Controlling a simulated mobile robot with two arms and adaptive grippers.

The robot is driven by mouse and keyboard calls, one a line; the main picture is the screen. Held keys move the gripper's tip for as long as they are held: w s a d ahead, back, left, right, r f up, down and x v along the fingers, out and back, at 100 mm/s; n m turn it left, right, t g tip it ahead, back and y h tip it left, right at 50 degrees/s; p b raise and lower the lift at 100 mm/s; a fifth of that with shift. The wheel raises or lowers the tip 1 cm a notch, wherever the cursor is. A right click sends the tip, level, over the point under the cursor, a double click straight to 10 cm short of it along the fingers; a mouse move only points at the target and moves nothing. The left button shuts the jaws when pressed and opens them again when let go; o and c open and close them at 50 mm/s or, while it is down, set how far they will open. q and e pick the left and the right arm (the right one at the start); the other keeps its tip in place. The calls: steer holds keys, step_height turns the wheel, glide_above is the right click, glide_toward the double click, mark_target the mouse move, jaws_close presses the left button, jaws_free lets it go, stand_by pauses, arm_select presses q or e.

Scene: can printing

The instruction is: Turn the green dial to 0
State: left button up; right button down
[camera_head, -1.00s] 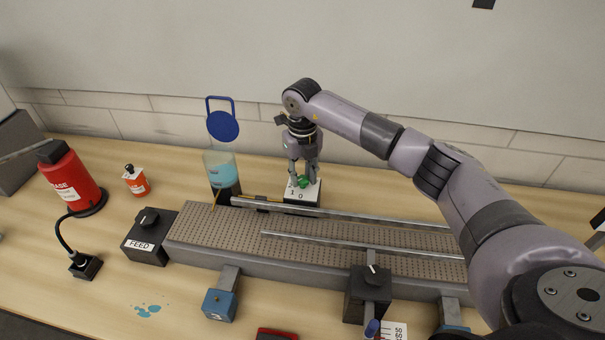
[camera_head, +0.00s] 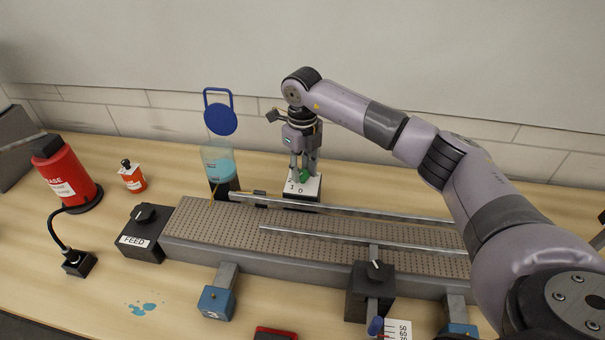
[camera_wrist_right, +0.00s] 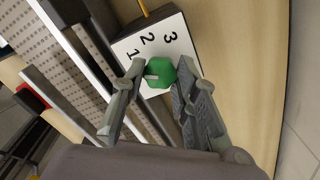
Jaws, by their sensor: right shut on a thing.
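The green dial (camera_head: 304,176) sits on top of a small box with a white numbered face (camera_head: 292,194) behind the conveyor. My right gripper (camera_head: 305,170) points down over it. In the right wrist view, the gripper (camera_wrist_right: 161,75) has its two fingers on either side of the dial (camera_wrist_right: 161,68), shut on it. The white face (camera_wrist_right: 158,37) shows 1, 2 and 3 there; the head view shows 0 beside 1. A pale mark on the dial points toward the left finger, near the 1 side. My left gripper is not in view.
The conveyor (camera_head: 215,220) runs along the front of the dial box, with metal rails (camera_head: 350,239). A clear vessel of blue liquid (camera_head: 218,163) with a blue lid stands to the left. A FEED knob box (camera_head: 143,232) and red canister (camera_head: 66,178) are further left.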

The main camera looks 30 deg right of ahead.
mark_target(302, 172)
steer(key=n+b, duration=0.2)
steer(key=n, duration=0.1)
steer(key=shift+r+n+b, duration=0.1)
steer(key=shift+n+b, duration=0.75)
steer(key=shift+n, duration=0.45)
steer(key=c, duration=1.2)
jaws_free()
steer(key=shift+c, duration=0.2)
steer(key=shift+r, duration=0.25)
step_height(302, 172, up, 11)
steer(key=shift+r, duration=0.2)
